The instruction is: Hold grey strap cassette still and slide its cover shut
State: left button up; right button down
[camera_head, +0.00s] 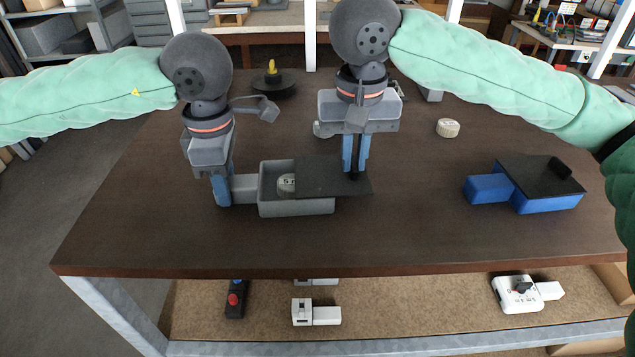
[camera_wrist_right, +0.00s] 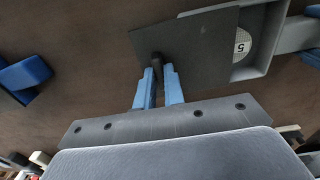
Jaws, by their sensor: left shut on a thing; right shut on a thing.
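The grey strap cassette (camera_head: 298,207) lies on the brown table, with a block-shaped handle (camera_head: 244,188) on its left end. Its dark cover (camera_head: 325,175) lies over the right part of the box and sticks out past the box's right end. The left part is open and shows a pale round piece with a mark inside; the wrist view shows it too (camera_wrist_right: 243,42). My left gripper (camera_head: 222,192) is shut on the handle. My right gripper (camera_head: 354,168) is shut on the black knob (camera_wrist_right: 157,60) of the cover.
A blue cassette (camera_head: 545,202) with a black cover stands at the right. A pale round disc (camera_head: 447,128) and a dark round base with a yellow peg (camera_head: 273,82) lie farther back. White devices (camera_head: 517,293) sit on the shelf below. The table's front is clear.

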aim_at(313, 175)
jog(key=shift+s+a, duration=0.15)
jog(key=shift+a, duration=2.9)
jog(key=shift+s+a, duration=0.1)
jog(key=shift+a, duration=0.05)
